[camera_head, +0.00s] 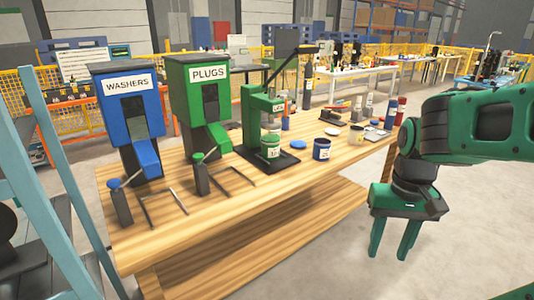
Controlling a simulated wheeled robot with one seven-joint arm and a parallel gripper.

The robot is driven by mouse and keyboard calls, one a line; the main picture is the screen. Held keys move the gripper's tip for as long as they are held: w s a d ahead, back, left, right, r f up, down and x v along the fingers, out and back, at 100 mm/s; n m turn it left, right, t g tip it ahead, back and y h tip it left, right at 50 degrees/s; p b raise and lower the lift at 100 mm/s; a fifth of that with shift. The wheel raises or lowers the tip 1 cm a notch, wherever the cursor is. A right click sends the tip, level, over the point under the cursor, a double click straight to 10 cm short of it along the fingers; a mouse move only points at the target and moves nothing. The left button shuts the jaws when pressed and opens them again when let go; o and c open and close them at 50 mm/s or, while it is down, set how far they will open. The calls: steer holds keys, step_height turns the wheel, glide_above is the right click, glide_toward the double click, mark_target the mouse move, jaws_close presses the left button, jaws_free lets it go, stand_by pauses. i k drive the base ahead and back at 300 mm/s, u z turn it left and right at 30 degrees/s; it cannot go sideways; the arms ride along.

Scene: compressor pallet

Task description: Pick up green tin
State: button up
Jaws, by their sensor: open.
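The green tin (270,146) has a green body with a pale label. It stands upright on the black base of the green press (250,118) on the wooden table. My gripper (393,252) hangs open and empty at the right, its green fingers pointing down. It is clear of the table's right side, well to the right of the tin and apart from it. The gripper hides nothing of the tin.
A dark blue tin (321,149) and a blue lid (299,144) lie right of the press. A blue washers dispenser (128,108) and a green plugs dispenser (203,95) stand at left. Bottles (391,113) stand near the far right edge. Floor right of the table is free.

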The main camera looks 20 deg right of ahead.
mark_target(270, 152)
steer(key=u, duration=0.7)
steer(key=i, duration=1.1)
steer(key=z, duration=1.35)
